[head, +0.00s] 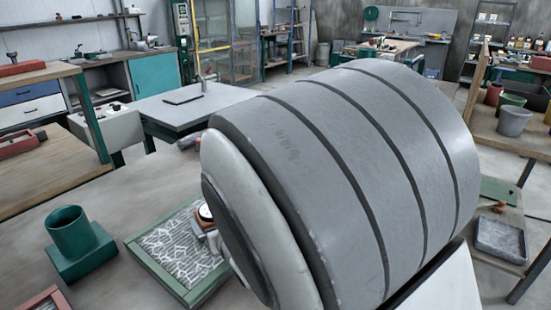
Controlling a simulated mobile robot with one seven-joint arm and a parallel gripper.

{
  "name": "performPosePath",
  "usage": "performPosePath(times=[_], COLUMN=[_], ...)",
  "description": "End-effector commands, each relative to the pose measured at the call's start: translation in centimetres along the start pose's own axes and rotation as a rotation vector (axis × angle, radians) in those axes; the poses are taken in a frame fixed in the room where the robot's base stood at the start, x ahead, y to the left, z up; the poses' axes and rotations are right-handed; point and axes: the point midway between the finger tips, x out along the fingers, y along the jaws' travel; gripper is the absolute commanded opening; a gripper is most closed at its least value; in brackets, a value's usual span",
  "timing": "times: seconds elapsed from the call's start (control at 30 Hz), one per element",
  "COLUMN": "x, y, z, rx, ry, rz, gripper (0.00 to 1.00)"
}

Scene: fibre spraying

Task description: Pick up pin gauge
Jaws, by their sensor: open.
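A small round dial with a pale face and dark rim (205,212) shows just left of my large grey arm link. It may be the pin gauge, but most of it is hidden and I cannot be sure. It appears over the right part of a green-framed tray (137,250) holding a panel of white fibres (180,256). Brown and white parts show beside and below the dial; I cannot tell what they belong to. My gripper is not clearly visible; my arm link blocks the middle and right of the view.
A green cylindrical holder (72,235) on a square base stands left of the tray. A red-framed piece (45,301) lies at the lower left. A wooden bench (50,165) is at the left. A grey tray (501,240) sits on the right. Bare tabletop shows between holder and tray.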

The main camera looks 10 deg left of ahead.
Motion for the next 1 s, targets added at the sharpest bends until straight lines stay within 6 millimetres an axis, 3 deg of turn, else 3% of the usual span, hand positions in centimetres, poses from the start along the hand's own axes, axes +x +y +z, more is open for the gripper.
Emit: performPosePath(times=[0.1, 0.37, 0.9, 1.0], x=[0.91, 1.08, 1.06, 1.06], y=[0.03, 0.02, 0.02, 0.02], z=[0.06, -0.01, -0.10, -0.10], rx=[-0.002, -0.001, -0.001, -0.001], ry=[-0.001, -0.001, 0.001, 0.001], rz=[0.000, 0.000, 0.000, 0.000], gripper=[1.00, 1.00, 0.05, 0.02])
